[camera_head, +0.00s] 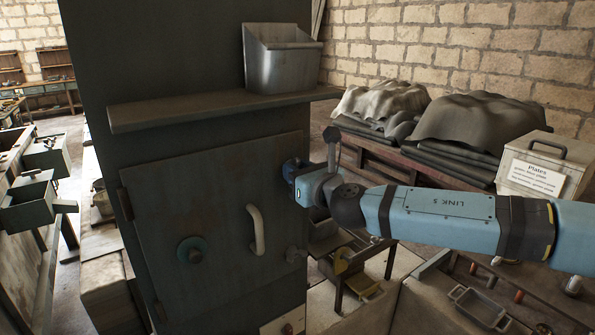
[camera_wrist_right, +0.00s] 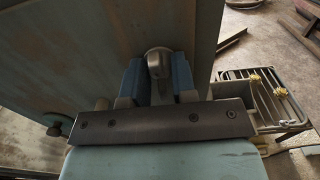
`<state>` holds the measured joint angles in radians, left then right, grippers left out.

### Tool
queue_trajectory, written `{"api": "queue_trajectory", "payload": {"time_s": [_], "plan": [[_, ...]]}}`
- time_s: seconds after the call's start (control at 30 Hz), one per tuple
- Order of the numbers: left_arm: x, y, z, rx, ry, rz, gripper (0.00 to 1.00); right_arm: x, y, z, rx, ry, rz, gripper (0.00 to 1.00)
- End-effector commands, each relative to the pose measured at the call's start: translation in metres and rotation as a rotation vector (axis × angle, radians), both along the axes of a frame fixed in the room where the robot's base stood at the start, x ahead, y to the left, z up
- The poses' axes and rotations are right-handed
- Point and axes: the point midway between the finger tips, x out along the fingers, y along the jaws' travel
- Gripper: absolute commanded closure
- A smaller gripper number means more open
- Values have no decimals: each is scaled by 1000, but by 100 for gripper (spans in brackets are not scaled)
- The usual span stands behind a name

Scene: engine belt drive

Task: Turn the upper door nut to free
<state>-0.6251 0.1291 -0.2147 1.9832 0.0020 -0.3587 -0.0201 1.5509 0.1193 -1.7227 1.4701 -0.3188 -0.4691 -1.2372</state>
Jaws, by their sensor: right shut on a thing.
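The grey-green cabinet door (camera_head: 215,220) is closed in its frame, with a pale curved handle (camera_head: 256,229) and a round teal-rimmed fitting (camera_head: 192,250). My right gripper (camera_head: 292,169) is at the upper right edge of the door. In the right wrist view, its blue fingers (camera_wrist_right: 160,80) are shut on the upper door nut (camera_wrist_right: 158,63), a rounded grey metal piece between them. In the head view the gripper hides this nut. The lower door nut (camera_head: 296,254) sits at the door's right edge below, untouched. My left gripper is not in view.
A shelf (camera_head: 220,108) juts out above the door and carries a grey metal bin (camera_head: 283,62). Right of the cabinet are covered piles (camera_head: 480,125), a box labelled Plates (camera_head: 545,165) and a low bench with trays (camera_head: 480,307). The space before the door is clear.

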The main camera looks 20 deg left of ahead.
Motion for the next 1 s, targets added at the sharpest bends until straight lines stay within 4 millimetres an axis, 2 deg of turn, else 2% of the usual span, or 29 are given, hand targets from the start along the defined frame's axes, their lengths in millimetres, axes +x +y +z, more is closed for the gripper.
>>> {"api": "queue_trajectory", "payload": {"time_s": [0.07, 0.1, 0.2, 0.57, 0.67, 1.0], "plan": [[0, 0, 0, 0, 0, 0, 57, 0, 0, -1, -1, 1, 1, 98], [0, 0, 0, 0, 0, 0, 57, 0, 0, -1, -1, 1, 1, 68], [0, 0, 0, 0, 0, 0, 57, 0, 0, -1, -1, 1, 1, 49], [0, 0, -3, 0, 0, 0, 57, -3, -6, -1, 1, 1, 0, 49], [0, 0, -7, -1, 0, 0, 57, -12, -17, -2, 0, 2, 1, 49], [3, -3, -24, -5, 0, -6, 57, -59, -78, -3, 1, 1, 0, 49]]}}
